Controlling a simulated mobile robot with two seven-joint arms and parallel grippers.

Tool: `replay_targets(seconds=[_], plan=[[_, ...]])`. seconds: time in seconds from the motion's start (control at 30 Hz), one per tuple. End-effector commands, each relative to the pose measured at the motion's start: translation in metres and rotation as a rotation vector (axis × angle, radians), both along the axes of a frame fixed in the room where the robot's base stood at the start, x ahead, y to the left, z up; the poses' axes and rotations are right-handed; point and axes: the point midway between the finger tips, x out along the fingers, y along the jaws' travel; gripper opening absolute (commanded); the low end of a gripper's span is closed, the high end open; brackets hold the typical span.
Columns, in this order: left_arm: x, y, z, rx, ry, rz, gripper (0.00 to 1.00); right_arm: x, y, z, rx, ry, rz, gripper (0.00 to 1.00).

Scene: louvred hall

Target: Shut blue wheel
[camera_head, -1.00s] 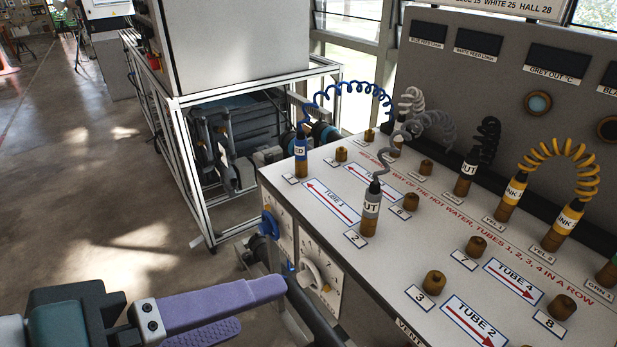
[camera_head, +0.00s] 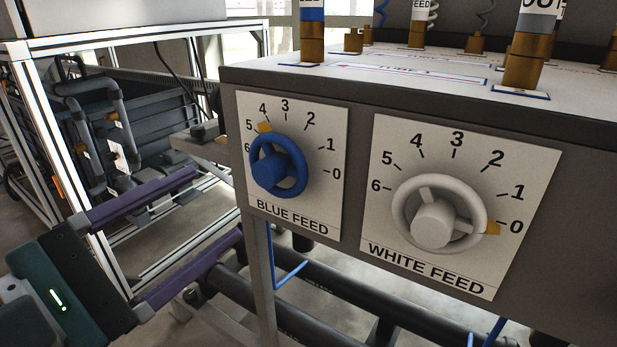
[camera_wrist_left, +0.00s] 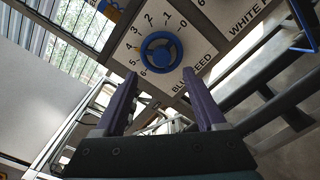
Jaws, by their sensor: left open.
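The blue wheel (camera_head: 278,166) is mounted on the front of the console, on a white plate marked BLUE FEED (camera_head: 318,215). Its orange pointer (camera_head: 264,127) stands near the 4 and 5 marks. My left gripper (camera_head: 218,205) is open and empty. Its two purple fingers point toward the blue wheel from the left, apart from it. In the left wrist view the blue wheel (camera_wrist_left: 161,52) shows just beyond and between the fingertips (camera_wrist_left: 160,84). My right gripper is not in view.
A white wheel (camera_head: 434,222) on the WHITE FEED plate is to the right, its orange pointer at 0. Dark pipes (camera_head: 345,285) run below the console. A metal frame (camera_head: 95,235) stands at the left. Tube ends stand on the console top (camera_head: 400,75).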

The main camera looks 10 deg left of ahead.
Motion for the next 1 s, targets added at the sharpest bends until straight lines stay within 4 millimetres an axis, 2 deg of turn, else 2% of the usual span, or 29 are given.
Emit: replay_targets(seconds=[0.03,0.27,0.77,1.0], plan=[[0.001,0.002,-0.007,-0.011,0.001,0.006,0.72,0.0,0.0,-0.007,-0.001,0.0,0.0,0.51],[0.015,-0.001,-0.003,-0.023,-0.001,0.014,0.72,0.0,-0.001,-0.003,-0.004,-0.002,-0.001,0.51],[0.08,-0.026,-0.003,-0.02,-0.002,0.01,0.72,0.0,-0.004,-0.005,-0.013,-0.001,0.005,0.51],[0.083,-0.027,-0.004,-0.018,0.0,0.011,0.72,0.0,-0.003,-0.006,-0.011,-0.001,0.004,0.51]])
